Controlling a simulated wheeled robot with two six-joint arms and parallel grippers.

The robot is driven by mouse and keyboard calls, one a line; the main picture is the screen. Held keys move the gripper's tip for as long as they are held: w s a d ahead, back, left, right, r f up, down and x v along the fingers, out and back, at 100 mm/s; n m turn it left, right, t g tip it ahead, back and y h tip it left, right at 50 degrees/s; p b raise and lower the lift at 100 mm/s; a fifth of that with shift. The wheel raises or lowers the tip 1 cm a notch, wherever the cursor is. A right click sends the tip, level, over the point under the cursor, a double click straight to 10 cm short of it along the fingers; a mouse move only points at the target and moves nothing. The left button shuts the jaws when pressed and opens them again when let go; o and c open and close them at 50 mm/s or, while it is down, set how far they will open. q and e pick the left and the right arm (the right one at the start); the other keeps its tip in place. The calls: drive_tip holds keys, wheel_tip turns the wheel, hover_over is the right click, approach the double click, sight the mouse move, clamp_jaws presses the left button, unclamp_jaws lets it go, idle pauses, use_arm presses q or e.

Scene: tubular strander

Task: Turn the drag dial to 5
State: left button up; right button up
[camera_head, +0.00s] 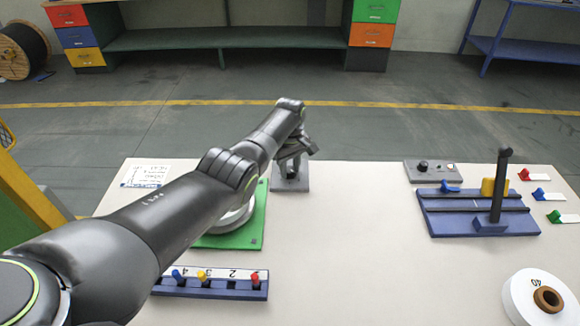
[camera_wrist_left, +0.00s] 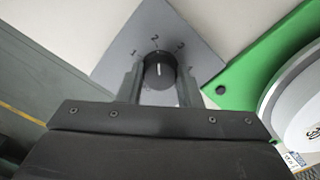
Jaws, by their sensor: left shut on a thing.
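The drag dial is a black round knob (camera_wrist_left: 158,70) with a white pointer line, on a grey plate (camera_wrist_left: 196,38) with printed numbers around the knob. The pointer runs roughly up and down in the left wrist view; the numbers are small, and I cannot tell which one it marks. My left gripper (camera_wrist_left: 158,84) is shut on the knob, one finger on each side. In the head view my left gripper (camera_head: 291,163) is over the grey plate (camera_head: 291,185) at the table's far edge, and it hides the knob. My right gripper is not in view.
A green base (camera_head: 254,234) with a pale round part is beside the dial plate, partly behind my left arm. A blue rack (camera_head: 210,289) with coloured pegs is nearer. A blue fixture (camera_head: 466,222) with a dark post and a white spool (camera_head: 522,304) are at right. The middle table is clear.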

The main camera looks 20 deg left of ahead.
use_arm(q)
drive_tip(key=m, duration=0.3)
drive_tip(key=shift+m, duration=0.4)
drive_tip(key=m, duration=0.3)
drive_tip(key=shift+m+p, duration=0.3)
drive_tip(key=shift+m, duration=0.1)
drive_tip(key=m, duration=2.1)
drive_tip(key=shift+m, duration=0.3)
drive_tip(key=o, duration=1)
drive_tip(key=shift+r, duration=0.15)
